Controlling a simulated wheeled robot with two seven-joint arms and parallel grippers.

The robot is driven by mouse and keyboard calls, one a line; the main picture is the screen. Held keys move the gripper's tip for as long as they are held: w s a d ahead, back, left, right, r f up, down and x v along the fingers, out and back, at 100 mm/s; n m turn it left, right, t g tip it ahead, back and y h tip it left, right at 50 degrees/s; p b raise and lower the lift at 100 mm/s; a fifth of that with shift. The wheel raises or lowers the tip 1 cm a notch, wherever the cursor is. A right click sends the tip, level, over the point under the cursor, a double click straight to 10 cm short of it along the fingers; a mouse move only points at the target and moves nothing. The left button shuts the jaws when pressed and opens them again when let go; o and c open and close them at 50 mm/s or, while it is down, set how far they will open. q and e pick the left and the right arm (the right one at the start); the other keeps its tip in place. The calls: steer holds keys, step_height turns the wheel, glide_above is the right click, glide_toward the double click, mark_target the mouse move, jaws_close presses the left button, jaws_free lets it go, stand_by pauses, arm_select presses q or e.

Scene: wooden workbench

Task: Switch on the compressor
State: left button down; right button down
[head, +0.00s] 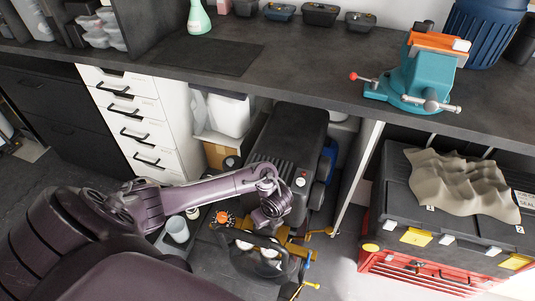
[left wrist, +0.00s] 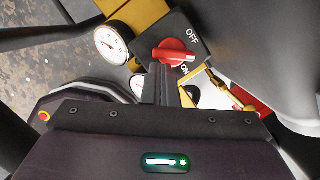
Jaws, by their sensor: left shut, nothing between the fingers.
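The compressor (head: 290,140) is a dark machine on the floor under the bench, with a yellow-brown front part partly behind my arm. In the left wrist view its black switch box (left wrist: 178,28) carries a red rotary knob (left wrist: 172,56), with OFF printed above right and ON below right. The knob's white-marked end points right, close to the ON label. My left gripper (head: 268,222) is at the compressor's front; in the left wrist view its fingers (left wrist: 166,70) are shut and empty, tips at the knob's lower edge. Whether they touch it I cannot tell. My right gripper is not in view.
A white dial gauge (left wrist: 110,43) sits left of the switch box. The bench top (head: 300,55) overhangs the compressor. White drawers (head: 140,120) stand left, and a black and red tool chest (head: 440,225) stands right. A grey cup (head: 177,229) is near my forearm.

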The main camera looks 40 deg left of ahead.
arm_select(q)
steer(key=shift+a, duration=0.1)
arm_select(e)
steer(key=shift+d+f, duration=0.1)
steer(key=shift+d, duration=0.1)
arm_select(q)
steer(key=shift+w+a+m+b, duration=0.15)
steer(key=shift+a+m+b, duration=0.35)
steer(key=shift+m, duration=0.3)
steer(key=shift+a+m+t+b, duration=0.1)
steer(key=shift+m+t+b, duration=0.2)
steer(key=shift+m+b, duration=0.35)
steer(key=shift+a+m, duration=0.1)
steer(key=shift+m, duration=0.35)
steer(key=shift+a+m+t+h+b, duration=0.2)
steer(key=shift+m+t+h+b, duration=0.1)
steer(key=shift+m+b, duration=0.6)
steer(key=shift+d+r, duration=0.1)
steer(key=shift+r, duration=0.05)
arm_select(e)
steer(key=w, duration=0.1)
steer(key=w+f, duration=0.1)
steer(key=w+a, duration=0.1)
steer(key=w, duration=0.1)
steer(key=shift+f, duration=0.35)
arm_select(q)
steer(key=shift+w+d, duration=0.1)
steer(key=shift+d, duration=0.05)
